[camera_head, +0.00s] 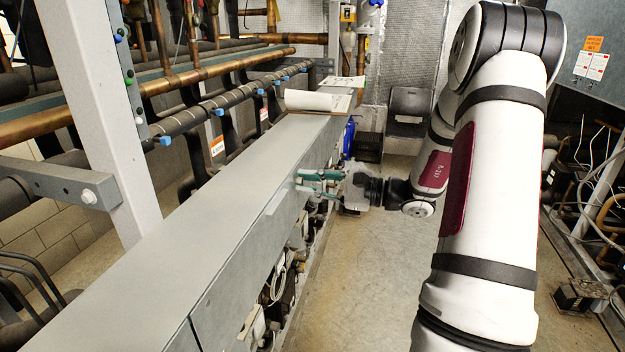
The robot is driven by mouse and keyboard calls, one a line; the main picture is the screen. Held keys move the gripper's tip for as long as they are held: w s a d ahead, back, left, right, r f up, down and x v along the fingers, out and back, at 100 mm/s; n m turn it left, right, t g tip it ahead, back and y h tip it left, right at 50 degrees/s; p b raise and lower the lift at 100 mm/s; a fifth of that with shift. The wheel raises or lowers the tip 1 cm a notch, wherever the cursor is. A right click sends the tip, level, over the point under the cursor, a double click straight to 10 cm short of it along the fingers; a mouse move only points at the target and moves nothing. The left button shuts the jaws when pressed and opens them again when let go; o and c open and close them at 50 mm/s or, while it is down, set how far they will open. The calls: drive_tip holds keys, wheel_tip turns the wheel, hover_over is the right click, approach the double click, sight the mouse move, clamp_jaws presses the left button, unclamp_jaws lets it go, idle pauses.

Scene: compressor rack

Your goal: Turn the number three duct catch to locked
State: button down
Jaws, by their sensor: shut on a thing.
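The long grey duct (215,215) runs from the lower left toward the back centre. My gripper (305,182), with green-tinted fingers, reaches in from the right against the duct's right side, toward its far part. It is shut on a small catch there. The fingers hide most of the catch, so its number and its turned position cannot be read. No other catch can be made out clearly along the duct side.
An open notebook (318,101) lies on the duct's far top. Pipes and a pale upright post (105,110) stand left of the duct. Cables and fittings (278,278) hang below its right side. Bare floor (355,280) lies between the duct and my arm.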

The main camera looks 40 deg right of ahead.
drive_tip(key=shift+m, duration=0.6)
drive_tip(key=c, duration=1.5)
unclamp_jaws()
drive_tip(key=v, duration=1.2)
